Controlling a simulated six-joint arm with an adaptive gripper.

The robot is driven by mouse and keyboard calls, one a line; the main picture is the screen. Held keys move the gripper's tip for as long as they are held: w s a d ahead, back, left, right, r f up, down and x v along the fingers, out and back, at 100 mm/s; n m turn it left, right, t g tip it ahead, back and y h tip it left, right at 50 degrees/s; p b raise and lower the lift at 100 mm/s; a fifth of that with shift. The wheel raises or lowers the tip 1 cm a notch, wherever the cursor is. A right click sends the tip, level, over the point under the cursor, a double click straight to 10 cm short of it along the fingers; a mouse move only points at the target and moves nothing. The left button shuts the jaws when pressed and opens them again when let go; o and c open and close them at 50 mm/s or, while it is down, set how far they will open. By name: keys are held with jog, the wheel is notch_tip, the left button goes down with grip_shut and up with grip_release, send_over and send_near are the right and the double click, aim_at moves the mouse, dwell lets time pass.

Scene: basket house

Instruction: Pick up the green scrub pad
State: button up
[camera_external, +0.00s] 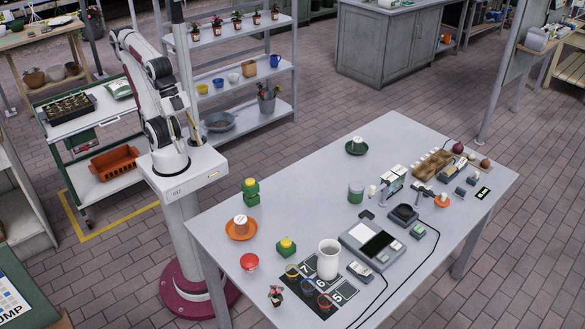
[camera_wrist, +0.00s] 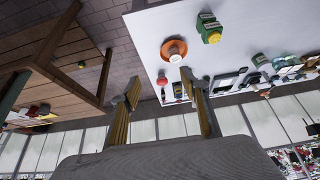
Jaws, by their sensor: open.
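I cannot tell which is the scrub pad. In the wrist view a green block (camera_wrist: 208,28) shows at upper right, beyond my gripper (camera_wrist: 160,88). My gripper is open and empty, its two yellowish fingers wide apart and away from the blocks. In the external view my arm is raised at the table's left, and its fingers are hard to make out.
An orange dish (camera_external: 240,230) holding a pale item lies between the blocks. A red bowl (camera_external: 250,262), a white mug (camera_external: 328,260) and a small potted plant (camera_external: 276,295) stand near the front. Devices and cables crowd the table's right half. The left back of the table (camera_external: 300,170) is mostly clear.

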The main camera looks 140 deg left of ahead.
jog(key=shift+w, duration=0.1)
jog(key=shift+c, duration=0.4)
jog(key=w+a+f+t+y, duration=0.1)
jog(key=w+a, duration=0.4)
jog(key=w, duration=0.5)
jog(key=w+a+f+t+y, duration=0.15)
jog(key=w+a, duration=0.35)
jog(key=w, duration=0.5)
jog(key=w+a+f+t, duration=0.2)
jog(key=w+a, duration=0.3)
jog(key=w, duration=0.6)
jog(key=w+a+f+t, duration=0.1)
jog(key=w+a+f, duration=0.1)
jog(key=f, duration=0.4)
jog(key=w+a+f+t+h, duration=0.1)
jog(key=w+a+f, duration=0.2)
jog(key=w+f, duration=0.2)
jog(key=w+a+f+t+h, duration=0.1)
jog(key=w+a+f, duration=0.2)
jog(key=f, duration=0.4)
jog(key=shift+w+f, duration=0.25)
jog(key=shift+a+f+t+h, duration=0.1)
jog(key=shift+f+t+h, duration=0.15)
jog(key=shift+f, duration=0.35)
jog(key=shift+w, duration=0.15)
jog(key=shift+x, duration=1.15)
jog(key=shift+w, duration=0.1)
